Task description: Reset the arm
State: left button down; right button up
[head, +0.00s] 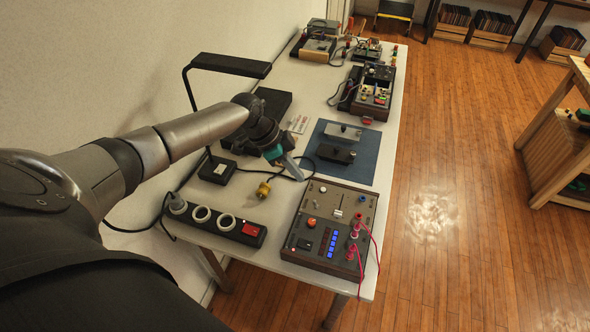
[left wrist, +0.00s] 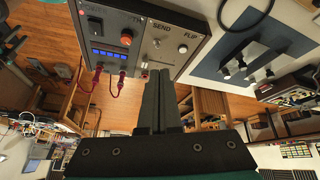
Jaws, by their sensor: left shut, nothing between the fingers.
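My left arm reaches in from the left in the head view, over the white table (head: 271,213). My left gripper (head: 297,174) is above the table, between the black lamp and the blue mat. In the left wrist view my left gripper (left wrist: 160,74) has its two dark fingers together, with nothing between them. The control box (head: 331,226) with knobs and pink cables sits at the near end of the table; it also shows at the top of the left wrist view (left wrist: 152,38). My right gripper is in neither view.
A black power strip (head: 217,219) lies at the near left. A black lamp (head: 229,65) stands at the wall side. A blue mat (head: 366,159) carries two small blocks. More devices (head: 371,92) stand farther back. The wood floor (head: 465,180) at right is clear.

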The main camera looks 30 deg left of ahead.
pick_arm(q)
jog(key=s+d+f+g, duration=0.1)
jog(key=s+d+f, duration=0.3)
jog(key=s+d, duration=1.1)
jog(key=s+a+r+n+t+y, duration=0.2)
jog(key=s+a+r+n+y, duration=0.3)
jog(key=s+r+n, duration=0.3)
notch_tip(320, 180, down, 29)
jog(key=s+g+b, duration=0.2)
jog(key=s+b, duration=0.1)
jog(key=b, duration=0.1)
jog(key=s+a+f+b, duration=0.2)
jog(key=s+f+b, duration=0.1)
jog(key=s+f, duration=1.2)
jog(key=shift+f+g+b, duration=0.3)
jog(key=shift+f+g, duration=0.1)
jog(key=shift+f, duration=0.05)
